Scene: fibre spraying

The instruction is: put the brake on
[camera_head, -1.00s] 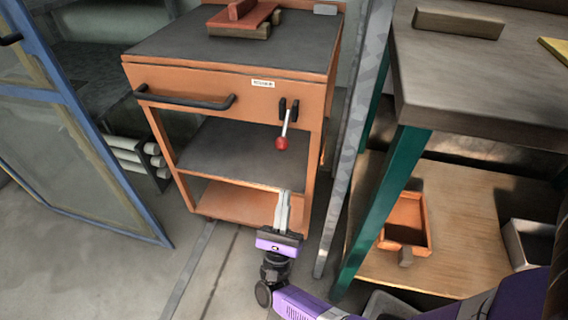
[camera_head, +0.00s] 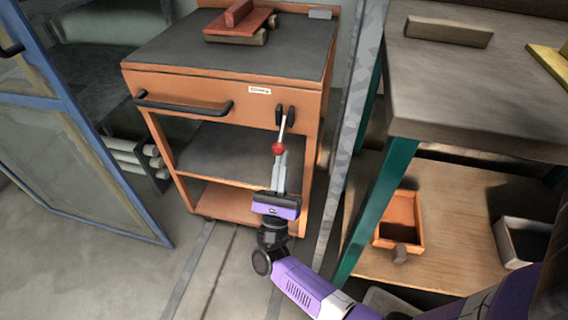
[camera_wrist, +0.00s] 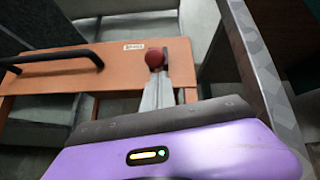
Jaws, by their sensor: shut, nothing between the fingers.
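The brake lever (camera_head: 283,128) is a thin pale rod with a red ball knob (camera_head: 278,148). It hangs down from a black bracket (camera_head: 285,115) on the front of the orange trolley (camera_head: 225,97). My gripper (camera_head: 281,157) is shut and empty, its fingers pointing up at the knob from below. In the wrist view the red knob (camera_wrist: 154,57) shows right at the fingertips (camera_wrist: 157,82). I cannot tell whether they touch it. The fingers hide part of the bracket and rod there.
The trolley has a black handle (camera_head: 185,106) at its left and red and brown blocks (camera_head: 240,22) on top. A workbench with a teal leg (camera_head: 376,205) stands close at right. A blue-framed door (camera_head: 70,105) is at left. Clear floor lies in front.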

